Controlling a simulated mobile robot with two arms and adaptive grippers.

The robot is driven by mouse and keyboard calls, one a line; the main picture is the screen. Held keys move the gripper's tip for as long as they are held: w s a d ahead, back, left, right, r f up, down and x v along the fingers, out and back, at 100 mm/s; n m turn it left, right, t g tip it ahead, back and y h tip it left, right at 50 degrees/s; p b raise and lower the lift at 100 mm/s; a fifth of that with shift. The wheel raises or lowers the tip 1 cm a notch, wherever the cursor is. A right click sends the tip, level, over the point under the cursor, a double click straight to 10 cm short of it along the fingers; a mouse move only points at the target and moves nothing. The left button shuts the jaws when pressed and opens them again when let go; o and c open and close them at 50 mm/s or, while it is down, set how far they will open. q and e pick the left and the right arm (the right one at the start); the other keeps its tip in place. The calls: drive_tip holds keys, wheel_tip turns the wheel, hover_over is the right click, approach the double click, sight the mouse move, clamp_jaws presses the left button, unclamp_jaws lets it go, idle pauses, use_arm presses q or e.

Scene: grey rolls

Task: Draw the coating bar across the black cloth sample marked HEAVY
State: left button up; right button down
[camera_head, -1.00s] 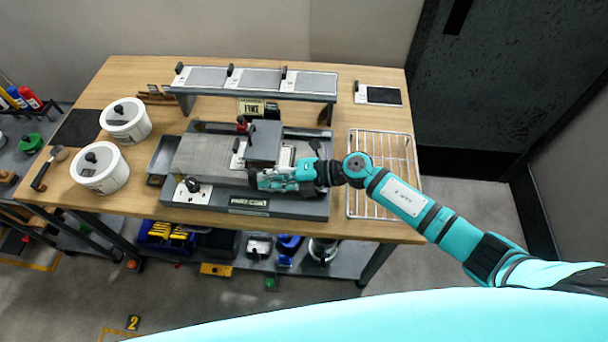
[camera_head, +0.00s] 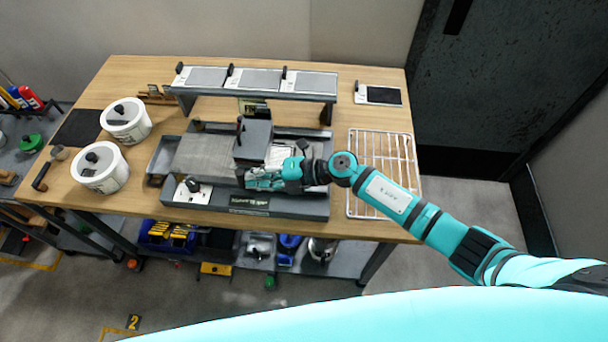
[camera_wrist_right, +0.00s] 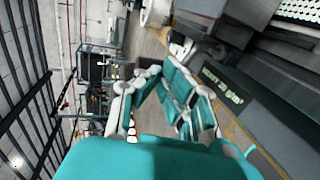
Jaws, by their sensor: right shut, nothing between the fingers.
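A grey coating machine (camera_head: 310,207) stands on the wooden bench with a flat metal bed (camera_head: 203,157). A dark block-shaped carriage (camera_head: 254,138) with an upright handle sits across the bed; I take it to carry the coating bar, which I cannot make out. My right gripper (camera_head: 258,180) is shut and empty at the carriage's near right side; I cannot tell whether it touches. In the right wrist view its teal fingers (camera_wrist_right: 180,95) are beside the machine's labelled front (camera_wrist_right: 222,84). A light sheet shows right of the carriage. I cannot read HEAVY on anything. My left gripper is out of view.
A raised rack (camera_head: 254,78) with several grey plates stands behind the machine. A white card with a dark panel (camera_head: 381,95) lies at the back right. A wire rack (camera_head: 396,150) is at the right. Two white tubs (camera_head: 100,168) and a black mat (camera_head: 78,128) are at the left.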

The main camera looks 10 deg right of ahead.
drive_tip(key=shift+w+a+r, duration=0.1)
drive_tip(key=shift+w+a, duration=0.15)
drive_tip(key=shift+a, duration=0.8)
drive_tip(key=d, duration=0.2)
drive_tip(key=s+d, duration=0.1)
drive_tip(key=shift+d+p, duration=0.3)
drive_tip(key=shift+d, duration=0.1)
